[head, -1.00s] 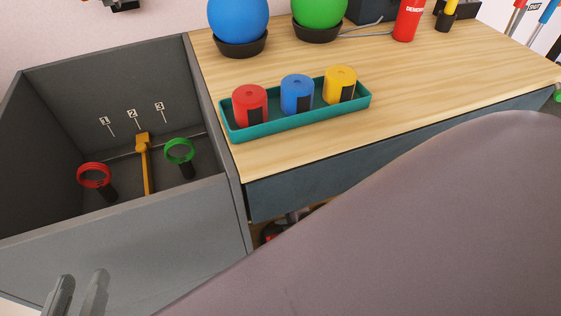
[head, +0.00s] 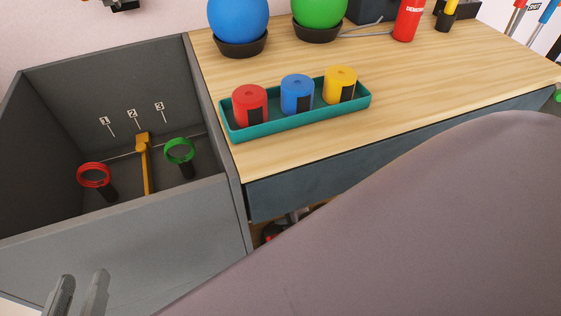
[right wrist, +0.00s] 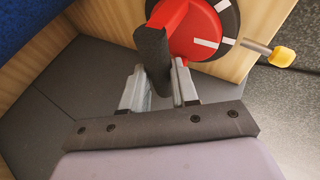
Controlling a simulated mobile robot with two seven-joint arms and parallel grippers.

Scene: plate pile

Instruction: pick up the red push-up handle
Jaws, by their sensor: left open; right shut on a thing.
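The red push-up handle (right wrist: 194,36) is in the right wrist view at the top centre, with a black grip (right wrist: 153,52). My right gripper (right wrist: 158,80) is shut on that black grip, one finger on each side. In the head view the right gripper is hidden behind my large grey-mauve arm. My left gripper (head: 77,296) shows at the bottom left of the head view, its two fingers apart and empty, in front of the grey bin.
The grey bin (head: 110,240) holds a red ring (head: 94,175), a green ring (head: 180,151) and a yellow piece (head: 143,150). A teal tray (head: 300,122) with red, blue and yellow cylinders stands on the wooden table (head: 440,75). A yellow-tipped rod (right wrist: 281,56) is near the handle.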

